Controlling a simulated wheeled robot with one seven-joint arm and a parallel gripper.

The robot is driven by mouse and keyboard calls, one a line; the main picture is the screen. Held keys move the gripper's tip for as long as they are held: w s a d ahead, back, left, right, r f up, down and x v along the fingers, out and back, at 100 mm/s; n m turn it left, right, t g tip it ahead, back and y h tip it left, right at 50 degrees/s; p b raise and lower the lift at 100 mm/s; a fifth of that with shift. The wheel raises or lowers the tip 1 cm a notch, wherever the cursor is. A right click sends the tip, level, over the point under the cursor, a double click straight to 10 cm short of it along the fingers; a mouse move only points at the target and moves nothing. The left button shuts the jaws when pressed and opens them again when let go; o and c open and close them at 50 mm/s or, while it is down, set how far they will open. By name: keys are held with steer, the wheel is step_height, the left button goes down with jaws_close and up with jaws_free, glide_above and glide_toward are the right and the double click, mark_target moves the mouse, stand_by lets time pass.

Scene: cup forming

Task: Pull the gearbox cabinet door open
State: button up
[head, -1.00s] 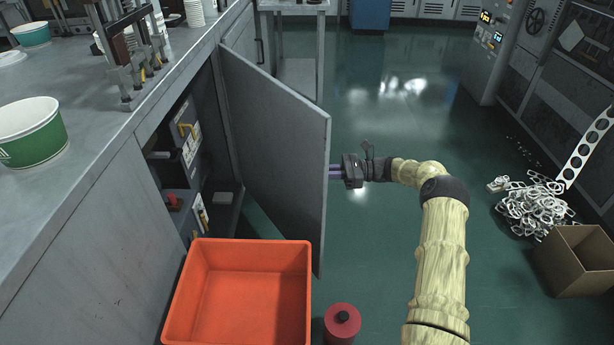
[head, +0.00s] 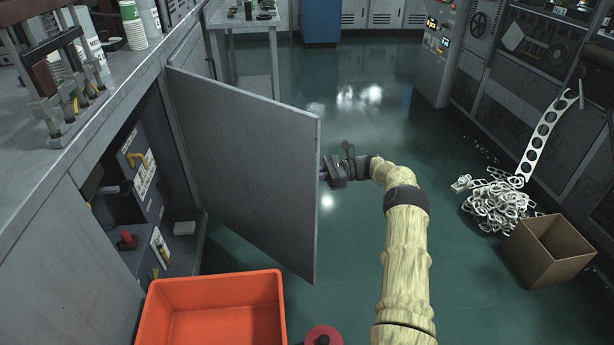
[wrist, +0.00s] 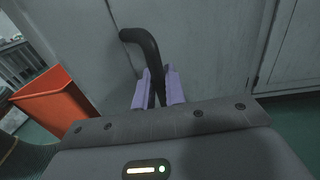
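The grey cabinet door (head: 245,170) stands wide open in the head view, swung out from the bench front on its far-side hinge. Its inner face is towards the head camera. My gripper (head: 324,176) is just beyond its free edge, on the outer side, partly hidden by the door. In the wrist view, the black curved door handle (wrist: 145,45) runs down between the two purple fingers of my gripper (wrist: 158,88). The fingers sit close on both sides of it. The open cabinet (head: 120,190) shows boxes, yellow handles and a red knob inside.
An orange bin (head: 215,277) stands on the floor before the cabinet, beside a red canister (head: 323,338). A cardboard box (head: 548,250) and a pile of white rings (head: 500,205) lie at right. The green floor between is clear.

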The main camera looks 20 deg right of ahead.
steer(key=o, duration=0.4)
steer(key=shift+a, duration=0.15)
steer(key=shift+c, duration=0.2)
steer(key=shift+d, duration=0.25)
steer(key=d+b, duration=0.6)
steer(key=d, duration=0.1)
steer(key=shift+s, duration=0.35)
steer(key=shift+d, duration=0.15)
